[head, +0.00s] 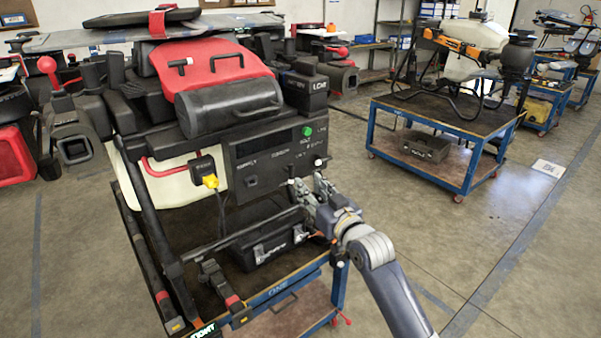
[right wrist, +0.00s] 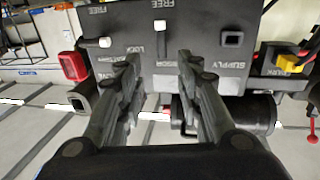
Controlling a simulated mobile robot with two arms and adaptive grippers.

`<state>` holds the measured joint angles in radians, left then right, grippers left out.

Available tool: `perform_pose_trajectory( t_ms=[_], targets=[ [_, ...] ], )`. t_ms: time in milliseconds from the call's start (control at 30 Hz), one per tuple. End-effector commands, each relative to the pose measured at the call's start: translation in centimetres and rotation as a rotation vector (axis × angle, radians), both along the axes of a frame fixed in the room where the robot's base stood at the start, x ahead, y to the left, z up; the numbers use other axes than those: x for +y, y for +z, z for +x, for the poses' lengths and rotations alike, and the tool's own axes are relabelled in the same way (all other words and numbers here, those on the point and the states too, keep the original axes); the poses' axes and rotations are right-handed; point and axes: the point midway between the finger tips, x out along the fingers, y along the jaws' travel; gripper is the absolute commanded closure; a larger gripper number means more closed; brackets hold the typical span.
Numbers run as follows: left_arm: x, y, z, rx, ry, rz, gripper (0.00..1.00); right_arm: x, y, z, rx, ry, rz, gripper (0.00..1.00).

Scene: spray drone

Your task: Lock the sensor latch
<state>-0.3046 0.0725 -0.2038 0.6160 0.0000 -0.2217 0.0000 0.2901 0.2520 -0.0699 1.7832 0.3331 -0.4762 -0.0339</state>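The drone's black control panel (head: 265,160) faces me in the head view; the right wrist view shows this panel (right wrist: 205,50) upside down, with FREE, LOCK, SENSOR and SUPPLY labels. A white-tipped sensor latch (right wrist: 160,26) stands in its slot in the right wrist view, at the FREE end, under one FREE label. A second white-tipped latch (right wrist: 105,42) is left of it. My right gripper (head: 314,190) is at the panel's lower right; in the right wrist view its fingers (right wrist: 158,62) are spread and empty, on either side of the SENSOR lettering. My left gripper is not in view.
A yellow plug (head: 210,181) and cable hang left of the panel. A black case (head: 280,244) lies below on the blue cart (head: 285,290). A green knob (head: 307,131) is at the panel's upper right. Another cart (head: 425,170) with a drone stands right; floor between is clear.

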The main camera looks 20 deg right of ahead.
Motion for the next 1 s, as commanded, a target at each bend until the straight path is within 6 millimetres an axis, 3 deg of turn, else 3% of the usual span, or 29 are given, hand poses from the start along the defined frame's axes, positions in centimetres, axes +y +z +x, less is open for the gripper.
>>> perform_pose_trajectory(
  t_ms=[300, 500, 1000],
  targets=[
    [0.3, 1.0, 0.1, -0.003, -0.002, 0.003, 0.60, 0.8, 0.2, 5.1, -0.001, 0.001, 0.000, 0.67],
    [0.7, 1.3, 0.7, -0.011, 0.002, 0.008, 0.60, 1.2, 0.1, 7.3, 0.000, 0.001, 0.001, 0.67],
    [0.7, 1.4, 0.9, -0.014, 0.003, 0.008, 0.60, 1.4, 0.0, 8.6, 0.000, 0.001, 0.000, 0.67]
  ],
)
